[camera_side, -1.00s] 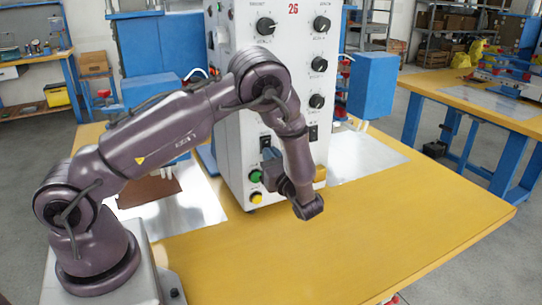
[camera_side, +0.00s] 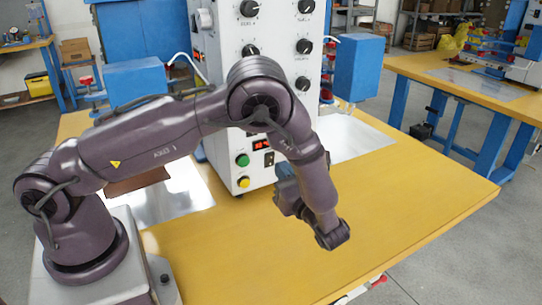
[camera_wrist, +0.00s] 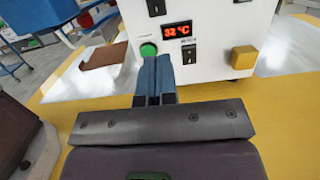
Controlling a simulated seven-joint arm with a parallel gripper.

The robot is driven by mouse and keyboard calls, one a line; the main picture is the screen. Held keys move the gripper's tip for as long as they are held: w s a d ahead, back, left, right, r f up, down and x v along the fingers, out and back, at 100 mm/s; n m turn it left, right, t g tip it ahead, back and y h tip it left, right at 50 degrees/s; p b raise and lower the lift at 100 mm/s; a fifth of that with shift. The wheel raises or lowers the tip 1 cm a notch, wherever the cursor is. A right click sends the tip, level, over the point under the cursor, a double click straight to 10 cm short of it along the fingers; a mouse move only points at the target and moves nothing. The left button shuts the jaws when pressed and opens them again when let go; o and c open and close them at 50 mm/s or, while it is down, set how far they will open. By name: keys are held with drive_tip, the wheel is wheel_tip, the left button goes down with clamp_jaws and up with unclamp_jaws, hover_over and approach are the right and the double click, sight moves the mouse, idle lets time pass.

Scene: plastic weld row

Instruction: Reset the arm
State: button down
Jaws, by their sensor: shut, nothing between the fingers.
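My gripper (camera_wrist: 155,62) shows in the wrist view with its two blue-grey fingers together and nothing between them. It points towards the front of the white welding machine (camera_wrist: 215,55) and overlaps its green button (camera_wrist: 148,51) in the picture. In the side view my gripper (camera_side: 284,187) is at the end of the bent arm, above the yellow table and in front of the machine (camera_side: 225,80). The fingertips are partly hidden there by my wrist.
The yellow table (camera_side: 400,215) is clear at the front right. A brown sheet (camera_side: 138,180) lies on a shiny metal plate (camera_side: 180,205) left of the machine. Blue blocks (camera_side: 358,68) flank the machine. The machine's red display (camera_wrist: 179,31) reads 32 °C.

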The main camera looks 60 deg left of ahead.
drive_tip(key=s+d+r+n+g+h, duration=0.1)
drive_tip(key=s+d+n+g+h, duration=0.1)
drive_tip(key=s+n+g+h, duration=0.5)
drive_tip(key=s+d+r+n+t+h, duration=0.1)
drive_tip(key=s+r+n+t+h, duration=0.4)
drive_tip(key=r, duration=0.4)
drive_tip(key=s+r+n+t+h, duration=0.6)
drive_tip(key=r+t+h, duration=0.1)
drive_tip(key=r, duration=0.2)
drive_tip(key=shift+s+d+r+h, duration=0.15)
drive_tip(key=shift+s+d+h, duration=0.2)
drive_tip(key=shift+s+h, duration=0.05)
